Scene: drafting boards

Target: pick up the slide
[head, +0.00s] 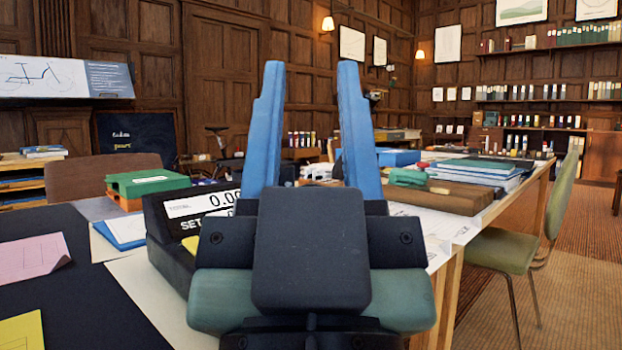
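I cannot pick out a slide anywhere in the head view. My gripper (310,68) stands upright in the middle of the picture, close to the camera, with its two blue fingers wide apart. Nothing shows between the fingers except the room behind. The gripper body and my arm hide part of the table and whatever lies directly behind them.
A black device with a digital display (192,208) stands partly behind my gripper at left. Green and orange boxes (150,183), a blue folder (127,226) and pink paper (35,258) lie left. A brown case (440,196), books (478,168) and a green chair (508,247) are right.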

